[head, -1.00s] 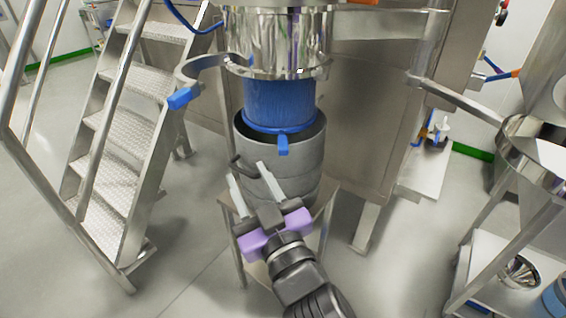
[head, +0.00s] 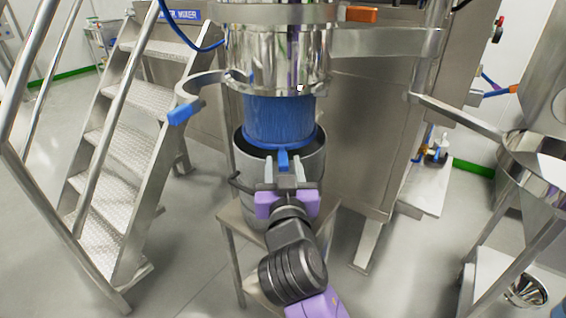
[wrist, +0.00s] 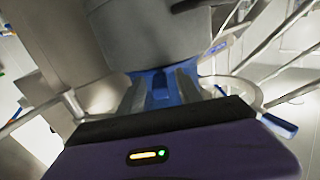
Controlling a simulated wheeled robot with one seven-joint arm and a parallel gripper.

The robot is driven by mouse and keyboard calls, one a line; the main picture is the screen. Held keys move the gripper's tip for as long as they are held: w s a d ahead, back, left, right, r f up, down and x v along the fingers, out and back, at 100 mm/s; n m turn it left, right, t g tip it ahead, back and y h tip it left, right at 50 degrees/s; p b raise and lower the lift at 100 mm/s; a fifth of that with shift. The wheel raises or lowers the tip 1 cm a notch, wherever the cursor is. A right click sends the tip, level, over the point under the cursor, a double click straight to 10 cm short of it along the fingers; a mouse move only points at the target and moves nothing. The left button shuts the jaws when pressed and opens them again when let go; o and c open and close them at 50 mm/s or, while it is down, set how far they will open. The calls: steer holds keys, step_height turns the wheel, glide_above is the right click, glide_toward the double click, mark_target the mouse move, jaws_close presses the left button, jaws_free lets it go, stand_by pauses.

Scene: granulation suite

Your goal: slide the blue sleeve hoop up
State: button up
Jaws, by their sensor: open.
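The blue sleeve (head: 280,118) hangs below the shiny steel outlet and reaches into the mouth of a grey drum. Its blue hoop (head: 262,146) rings the lower end, with a blue tab (head: 283,160) at the front. My gripper (head: 285,172) is open, its two fingers pointing up at the tab, one on either side of it. In the wrist view a blue piece (wrist: 160,90) shows between the fingers. I cannot tell whether the fingers touch it.
The grey drum (head: 308,170) stands on a small steel stand (head: 232,216) behind my gripper. An open clamp ring with a blue handle (head: 185,111) sticks out left of the outlet. Steel stairs (head: 110,170) are at left, and a steel funnel vessel (head: 535,160) is at right.

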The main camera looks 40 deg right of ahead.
steer(key=shift+w+d, duration=0.35)
steer(key=shift+w, duration=0.15)
jaws_close()
stand_by(1.2)
